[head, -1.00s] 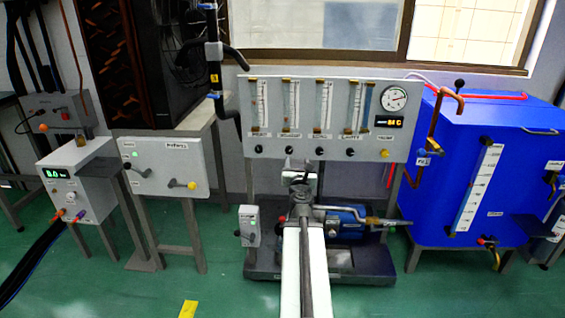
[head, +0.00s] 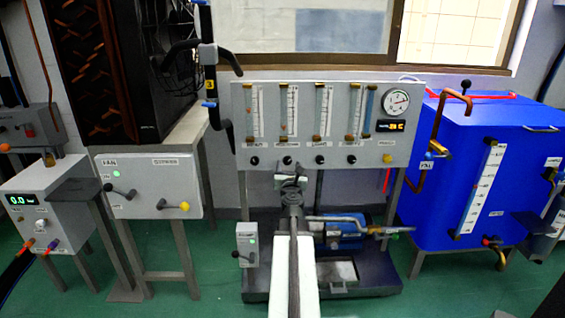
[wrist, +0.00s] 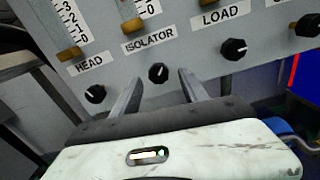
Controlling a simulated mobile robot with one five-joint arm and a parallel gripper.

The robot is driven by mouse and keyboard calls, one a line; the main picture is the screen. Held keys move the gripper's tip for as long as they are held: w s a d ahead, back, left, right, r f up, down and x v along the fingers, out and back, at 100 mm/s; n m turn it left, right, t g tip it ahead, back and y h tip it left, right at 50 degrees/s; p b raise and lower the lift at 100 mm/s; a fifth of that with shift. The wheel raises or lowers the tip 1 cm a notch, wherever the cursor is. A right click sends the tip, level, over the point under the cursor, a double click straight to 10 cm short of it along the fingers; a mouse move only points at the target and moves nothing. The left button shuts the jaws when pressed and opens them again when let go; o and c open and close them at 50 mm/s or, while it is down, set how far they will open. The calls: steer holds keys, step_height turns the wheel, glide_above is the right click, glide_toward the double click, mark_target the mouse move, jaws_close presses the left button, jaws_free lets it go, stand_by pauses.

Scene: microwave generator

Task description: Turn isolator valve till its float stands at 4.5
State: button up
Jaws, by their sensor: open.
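The isolator valve is a small black round knob (wrist: 158,73) with a white pointer mark, below the ISOLATOR label (wrist: 149,37) in the wrist view. My gripper (wrist: 160,78) is open, its two fingers on either side of the knob in the picture. Nothing is held, and I cannot tell whether the fingers reach the knob's depth. The isolator's flow tube (head: 289,110) is second from the left on the grey panel in the head view. Its float is too small to read there. The wrist view shows only the tube's brass lower end (wrist: 133,25) and lowest scale marks.
The head knob (wrist: 95,94) is left of the isolator knob and the load knob (wrist: 234,49) is right. A blue pump (head: 340,232) stands below the panel. A blue tank (head: 465,170) is at right and a grey box (head: 148,186) at left.

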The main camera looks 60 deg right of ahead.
mark_target(288, 162)
steer(key=x, duration=0.4)
steer(key=shift+a, duration=0.1)
jaws_close()
steer(key=shift+n, duration=3)
jaws_free()
